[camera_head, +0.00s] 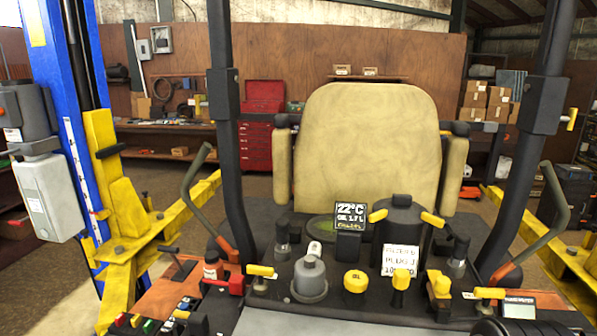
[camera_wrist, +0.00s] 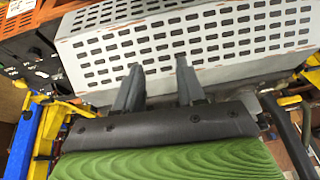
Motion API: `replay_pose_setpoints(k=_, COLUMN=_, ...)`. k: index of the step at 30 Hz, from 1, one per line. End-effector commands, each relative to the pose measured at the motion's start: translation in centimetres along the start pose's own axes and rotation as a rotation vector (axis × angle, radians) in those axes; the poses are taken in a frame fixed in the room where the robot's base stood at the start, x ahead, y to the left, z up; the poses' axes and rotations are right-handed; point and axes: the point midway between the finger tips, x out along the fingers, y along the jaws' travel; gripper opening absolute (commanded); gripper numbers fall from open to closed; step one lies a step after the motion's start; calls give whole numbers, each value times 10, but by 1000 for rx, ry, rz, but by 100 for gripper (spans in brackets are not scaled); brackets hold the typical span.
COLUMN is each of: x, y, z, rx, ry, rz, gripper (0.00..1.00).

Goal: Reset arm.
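My gripper (camera_wrist: 159,76) shows in the wrist view as two grey fingers standing apart with a clear gap. Nothing is held between them. Beyond the fingertips is a light grey panel with rows of slots (camera_wrist: 190,32); I cannot tell whether the tips touch it. My arm and gripper do not show in the head view.
In the head view, a beige seat (camera_head: 366,150) stands behind a deck with a small display (camera_head: 350,217) and a yellow cap (camera_head: 355,281). A blue lift post (camera_head: 60,110) with yellow arms stands at left. A red tool chest (camera_head: 258,140) is behind.

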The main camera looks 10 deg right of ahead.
Motion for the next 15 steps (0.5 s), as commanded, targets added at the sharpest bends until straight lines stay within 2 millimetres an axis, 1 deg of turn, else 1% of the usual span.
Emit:
replay_pose_setpoints(k=1, x=1, y=-12, z=18, rx=-74, ry=21, rz=-20, gripper=39)
replay_pose_setpoints(k=3, x=5, y=-27, z=43, rx=-180, ry=49, rz=-42, gripper=39)
replay_pose_setpoints(k=5, x=10, y=-38, z=64, rx=-265, ry=70, rz=-55, gripper=39)
replay_pose_setpoints(k=6, x=19, y=-41, z=72, rx=-288, ry=75, rz=-59, gripper=39)
replay_pose_setpoints(k=12, x=68, y=-36, z=91, rx=-277, ry=69, rz=-58, gripper=39)
replay_pose_setpoints(k=15, x=86, y=-34, z=99, rx=-276, ry=68, rz=-58, gripper=39)
